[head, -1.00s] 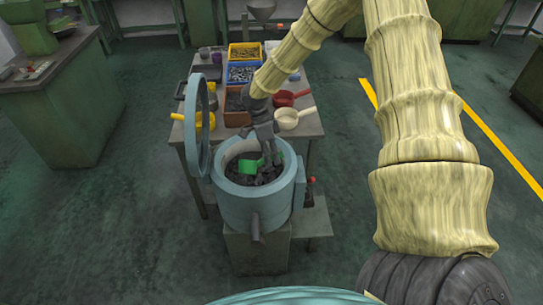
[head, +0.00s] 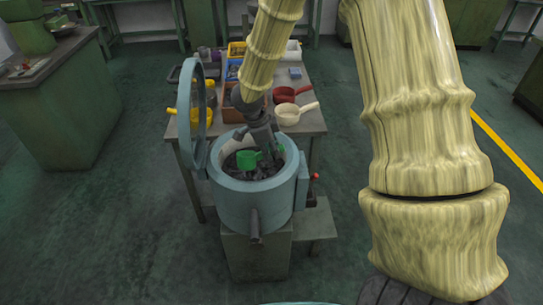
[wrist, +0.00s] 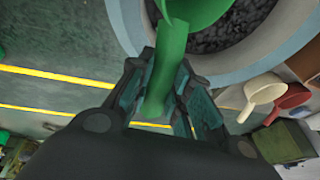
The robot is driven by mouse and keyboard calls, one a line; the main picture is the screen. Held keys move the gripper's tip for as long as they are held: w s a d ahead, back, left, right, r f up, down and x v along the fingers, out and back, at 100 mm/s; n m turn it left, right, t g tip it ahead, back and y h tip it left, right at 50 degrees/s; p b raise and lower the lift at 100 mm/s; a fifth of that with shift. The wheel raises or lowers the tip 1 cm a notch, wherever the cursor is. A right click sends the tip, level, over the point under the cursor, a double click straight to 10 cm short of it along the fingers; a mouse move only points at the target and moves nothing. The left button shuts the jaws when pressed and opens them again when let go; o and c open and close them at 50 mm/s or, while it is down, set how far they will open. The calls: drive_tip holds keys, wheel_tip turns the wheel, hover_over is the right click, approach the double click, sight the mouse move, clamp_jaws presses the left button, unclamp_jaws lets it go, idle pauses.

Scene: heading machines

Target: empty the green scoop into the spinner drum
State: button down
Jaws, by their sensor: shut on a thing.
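The green scoop (head: 247,159) is inside the mouth of the spinner drum (head: 252,205), above dark grey pieces lying in it. The drum is a pale blue round tub whose lid (head: 196,115) stands open at its left. My gripper (head: 270,155) reaches down into the drum mouth and is shut on the scoop's handle. In the wrist view the green handle (wrist: 163,75) runs between the fingers, and part of the scoop's bowl (wrist: 197,8) shows at the top edge. The inside of the bowl is hidden, so I cannot tell what it holds.
A table behind the drum bears a cream scoop (head: 287,116), a red scoop (head: 283,94), a yellow scoop (head: 199,116) and coloured bins (head: 231,112). A red-knobbed lever (head: 314,178) sticks out at the drum's right. Floor on the left is clear.

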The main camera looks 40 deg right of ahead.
drive_tip(key=shift+a+f+t+b, duration=0.1)
drive_tip(key=shift+f+t+b, duration=0.2)
drive_tip(key=shift+b, duration=0.6)
drive_tip(key=shift+s+r+t+h+b, duration=0.1)
drive_tip(key=shift+r+t+h+b, duration=0.3)
drive_tip(key=shift+b, duration=0.55)
drive_tip(key=r+t+h+b, duration=0.1)
drive_tip(key=b, duration=0.3)
drive_tip(key=shift+s+a, duration=0.15)
drive_tip(key=shift+s+r+m+t+h+b, duration=0.1)
drive_tip(key=shift+r+m+t+h+b, duration=0.3)
drive_tip(key=shift+b, duration=0.55)
